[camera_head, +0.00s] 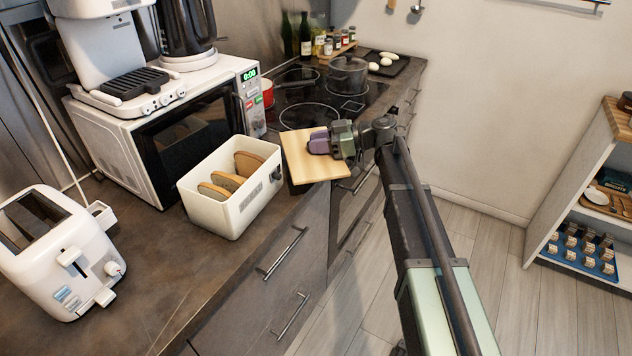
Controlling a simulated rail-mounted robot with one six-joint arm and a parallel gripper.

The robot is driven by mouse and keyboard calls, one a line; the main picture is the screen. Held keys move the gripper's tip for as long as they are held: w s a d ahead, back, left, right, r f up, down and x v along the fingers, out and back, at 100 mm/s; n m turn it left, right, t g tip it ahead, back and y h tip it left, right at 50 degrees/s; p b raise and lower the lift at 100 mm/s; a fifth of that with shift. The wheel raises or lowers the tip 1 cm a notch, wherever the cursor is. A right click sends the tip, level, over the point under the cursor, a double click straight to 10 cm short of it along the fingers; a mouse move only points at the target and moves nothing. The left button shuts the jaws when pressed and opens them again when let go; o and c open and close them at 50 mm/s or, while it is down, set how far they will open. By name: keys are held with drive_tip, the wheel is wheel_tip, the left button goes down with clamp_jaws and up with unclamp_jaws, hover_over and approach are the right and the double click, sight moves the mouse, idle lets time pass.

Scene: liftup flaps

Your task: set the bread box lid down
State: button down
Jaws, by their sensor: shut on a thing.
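The bread box (228,212) is a white open-topped box on the dark counter, with several bread slices standing inside it. The bread box lid (302,163) is a light wooden board to the right of the box, near the counter's front edge. My gripper (322,143) is shut on the lid at its right side. The gripper covers part of the lid's upper surface. I cannot tell whether the lid touches the counter or is a little above it.
A white toaster (62,252) stands at the left, and a microwave (165,125) with a coffee machine on top stands behind the box. The hob (310,115) with a pot (347,76) lies beyond the lid. Bare counter (165,265) shows in front of the box.

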sight(318, 157)
drive_tip(key=shift+f, duration=0.5)
wheel_tip(318, 157, down, 5)
drive_tip(key=b, duration=0.4)
drive_tip(key=shift+r, duration=0.5)
drive_tip(key=shift+f, duration=0.25)
drive_tip(key=c, duration=0.9)
unclamp_jaws()
drive_tip(key=shift+r, duration=0.1)
drive_tip(key=shift+o, duration=0.2)
drive_tip(key=shift+r, duration=0.2)
drive_tip(key=d+r+p, duration=0.2)
drive_tip(key=d, duration=0.9)
drive_tip(key=shift+d+r+p, duration=0.15)
drive_tip(key=shift+d+p, duration=0.15)
drive_tip(key=shift+d, duration=0.1)
drive_tip(key=shift+o, duration=0.4)
